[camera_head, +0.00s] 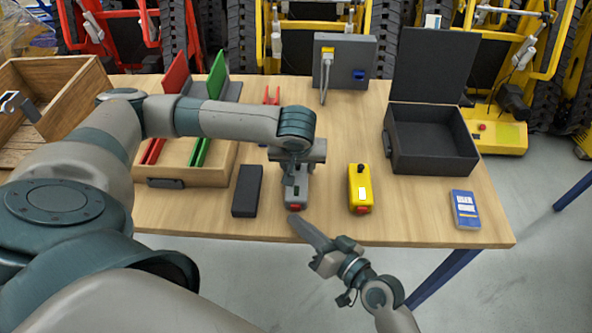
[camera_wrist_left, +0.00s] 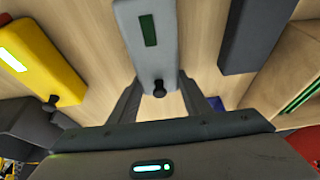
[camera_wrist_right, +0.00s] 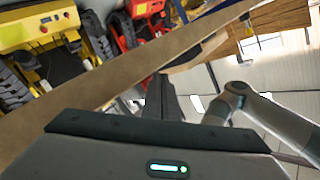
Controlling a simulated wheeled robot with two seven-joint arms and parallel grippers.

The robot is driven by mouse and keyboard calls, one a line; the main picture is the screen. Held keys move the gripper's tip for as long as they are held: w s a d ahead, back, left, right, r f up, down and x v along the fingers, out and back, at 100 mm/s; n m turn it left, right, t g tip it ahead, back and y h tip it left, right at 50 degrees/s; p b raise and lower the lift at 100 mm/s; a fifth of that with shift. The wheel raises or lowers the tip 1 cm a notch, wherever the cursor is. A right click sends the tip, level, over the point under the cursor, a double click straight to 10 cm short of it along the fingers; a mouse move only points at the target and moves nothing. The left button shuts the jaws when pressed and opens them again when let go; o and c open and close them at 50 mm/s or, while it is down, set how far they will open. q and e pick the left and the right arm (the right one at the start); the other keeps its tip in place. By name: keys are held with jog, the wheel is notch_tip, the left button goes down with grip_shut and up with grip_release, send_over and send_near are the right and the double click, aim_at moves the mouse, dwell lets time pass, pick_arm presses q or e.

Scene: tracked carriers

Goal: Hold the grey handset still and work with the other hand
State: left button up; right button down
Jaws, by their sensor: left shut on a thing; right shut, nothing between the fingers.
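The grey handset (camera_head: 293,192) lies on the wooden table near its front edge, its red end facing the front. It also shows in the left wrist view (camera_wrist_left: 147,35) with a dark green screen and a black knob. My left gripper (camera_head: 296,170) is over its rear end, shut on it; the fingers (camera_wrist_left: 158,82) flank the knob end in the left wrist view. The arm hides part of the handset. My right gripper (camera_head: 294,220) is shut and empty, just in front of the table edge, its tips close to the handset. Its closed fingers also show in the right wrist view (camera_wrist_right: 160,95).
A black block (camera_head: 247,190) lies left of the handset, a yellow handset (camera_head: 353,188) right. A blue packet (camera_head: 465,210) is near the right corner. An open black case (camera_head: 432,165), a grey box (camera_head: 350,60), a wooden tray (camera_head: 210,180) and a wooden crate (camera_head: 75,95) stand around.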

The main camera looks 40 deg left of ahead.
jog(key=shift+s, duration=0.1)
jog(key=shift+s+d, duration=0.55)
jog(key=shift+s, duration=0.3)
jog(key=shift+s+d, duration=0.5)
jog(key=shift+s, duration=0.3)
jog(key=shift+s+d, duration=0.55)
jog(key=shift+s, duration=0.3)
pick_arm(q)
jog(key=o, duration=1.2)
jog(key=shift+r, duration=0.15)
jog(key=v, duration=1.1)
jog(key=shift+s+d+r, duration=0.1)
jog(key=shift+s+r, duration=0.05)
jog(key=shift+r, duration=0.15)
jog(key=shift+d, duration=0.1)
